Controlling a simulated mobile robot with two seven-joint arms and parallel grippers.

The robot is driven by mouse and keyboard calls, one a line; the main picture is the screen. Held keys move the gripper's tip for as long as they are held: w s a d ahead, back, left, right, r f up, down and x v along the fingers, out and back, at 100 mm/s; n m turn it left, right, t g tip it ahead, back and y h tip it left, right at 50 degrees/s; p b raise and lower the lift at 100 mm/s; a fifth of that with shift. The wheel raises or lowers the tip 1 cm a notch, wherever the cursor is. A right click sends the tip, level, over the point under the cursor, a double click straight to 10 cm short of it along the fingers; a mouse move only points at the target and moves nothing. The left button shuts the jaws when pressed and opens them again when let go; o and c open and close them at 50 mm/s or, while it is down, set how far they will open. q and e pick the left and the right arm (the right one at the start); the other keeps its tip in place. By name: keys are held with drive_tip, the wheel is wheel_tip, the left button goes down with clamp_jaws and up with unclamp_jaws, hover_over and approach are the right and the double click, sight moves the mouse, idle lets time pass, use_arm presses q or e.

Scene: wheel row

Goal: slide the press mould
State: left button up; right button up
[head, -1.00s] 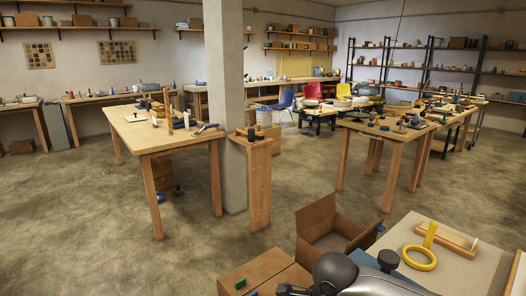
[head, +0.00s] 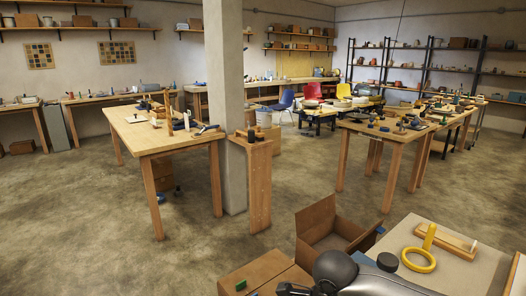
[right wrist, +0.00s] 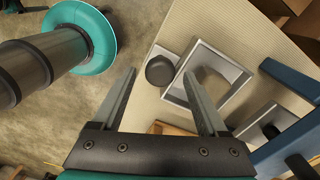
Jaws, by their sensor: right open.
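In the right wrist view my right gripper (right wrist: 160,74) is open, its two fingers apart over the table. A hollow grey square frame with a pale floor, which looks like the press mould (right wrist: 236,70), lies beyond the fingers. The right fingertip overlaps its opening; I cannot tell whether they touch. A round black knob (right wrist: 161,70) on a grey flange sits at the frame's left side and shows between the fingers. In the head view a dark round knob (head: 387,261) stands at the table's near left edge, partly behind my arm. My left gripper is not in view.
The table (head: 461,272) also carries a yellow ring (head: 417,260), a yellow cylinder (head: 430,237) and a wooden board (head: 455,243). A second grey piece with a black knob (right wrist: 271,130) and a blue bar (right wrist: 292,78) lie close right of the gripper. An open cardboard box (head: 328,228) stands left.

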drive_tip(key=shift+r+p, duration=1.2)
drive_tip(key=shift+r, duration=0.7)
drive_tip(key=shift+r+p, duration=0.7)
drive_tip(key=shift+r, duration=0.3)
